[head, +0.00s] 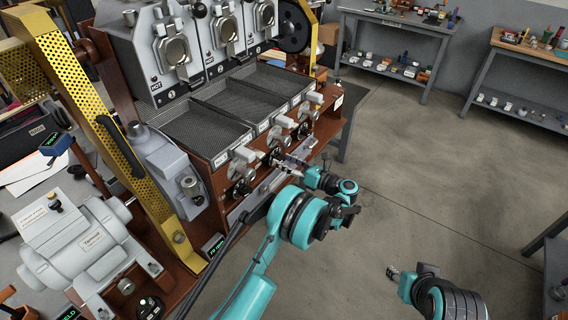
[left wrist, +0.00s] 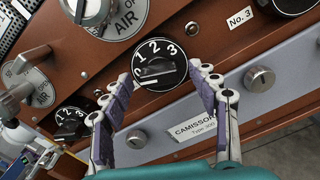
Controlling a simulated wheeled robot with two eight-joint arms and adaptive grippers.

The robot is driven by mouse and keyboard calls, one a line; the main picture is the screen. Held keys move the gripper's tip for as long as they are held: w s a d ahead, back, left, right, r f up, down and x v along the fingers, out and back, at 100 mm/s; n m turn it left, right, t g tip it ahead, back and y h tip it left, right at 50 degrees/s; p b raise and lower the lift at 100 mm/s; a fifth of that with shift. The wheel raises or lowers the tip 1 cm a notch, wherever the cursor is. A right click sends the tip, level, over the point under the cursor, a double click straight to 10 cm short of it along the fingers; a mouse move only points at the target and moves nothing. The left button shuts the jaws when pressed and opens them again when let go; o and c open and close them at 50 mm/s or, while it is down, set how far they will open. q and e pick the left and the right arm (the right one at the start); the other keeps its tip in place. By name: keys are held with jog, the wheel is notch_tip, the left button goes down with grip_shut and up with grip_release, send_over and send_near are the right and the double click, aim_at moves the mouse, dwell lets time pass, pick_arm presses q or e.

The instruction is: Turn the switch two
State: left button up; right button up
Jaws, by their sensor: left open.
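Switch two (left wrist: 152,62) is a round black knob marked 0, 1, 2, 3 on the brown roaster front, in the middle of the left wrist view. Its white mark lies toward the 0 side. My left gripper (left wrist: 158,82) is open, with one purple-padded finger on each side of the knob in that view. Whether the pads touch it I cannot tell. In the head view my left gripper (head: 279,161) is at the roaster front and partly hides the switch. My right gripper (head: 392,272) is out over the floor at the lower right; its opening is too small to judge.
An AIR dial (left wrist: 112,14) sits above. A grey rail with silver knobs runs below. The floor (head: 430,170) is clear.

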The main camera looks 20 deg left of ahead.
pick_arm(q)
jog(key=shift+a, duration=0.25)
jog(key=c, duration=1.2)
jog(key=shift+o, duration=0.2)
jog(key=shift+m, duration=0.3)
jog(key=m+b, duration=0.1)
jog(key=m, duration=0.2)
jog(key=shift+m, duration=0.3)
jog(key=m+b, duration=0.1)
jog(key=m, duration=0.3)
jog(key=shift+w+m, duration=0.1)
jog(key=shift+m, duration=0.2)
jog(key=m, duration=0.4)
jog(key=shift+b, duration=0.3)
jog(key=shift+m, duration=2.5)
